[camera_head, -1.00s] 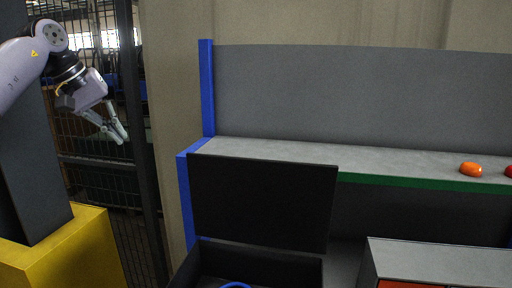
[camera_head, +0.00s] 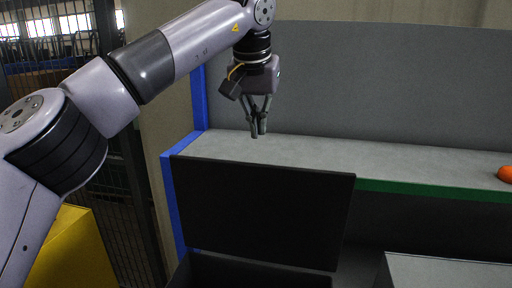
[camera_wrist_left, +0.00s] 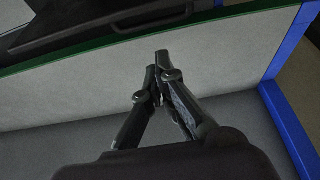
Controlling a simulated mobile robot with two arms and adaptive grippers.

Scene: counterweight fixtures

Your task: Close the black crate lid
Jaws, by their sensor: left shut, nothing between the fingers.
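The black crate lid (camera_head: 262,212) stands raised, nearly upright, behind the black crate (camera_head: 245,272) in the head view. Only the upper part of the crate shows at the bottom edge. My left gripper (camera_head: 258,134) points down above the grey shelf, behind the lid's top edge, and appears apart from it. Its fingers are shut and empty. In the left wrist view the shut fingertips (camera_wrist_left: 157,62) are over the shelf, with a dark edge of the lid (camera_wrist_left: 100,20) at the top. My right gripper is in neither view.
The grey shelf (camera_head: 420,168) with a green front edge runs behind the lid, and a blue post (camera_head: 200,100) stands at its left end. An orange object (camera_head: 506,174) lies on the shelf at the right. A grey-topped box (camera_head: 440,272) stands right of the crate.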

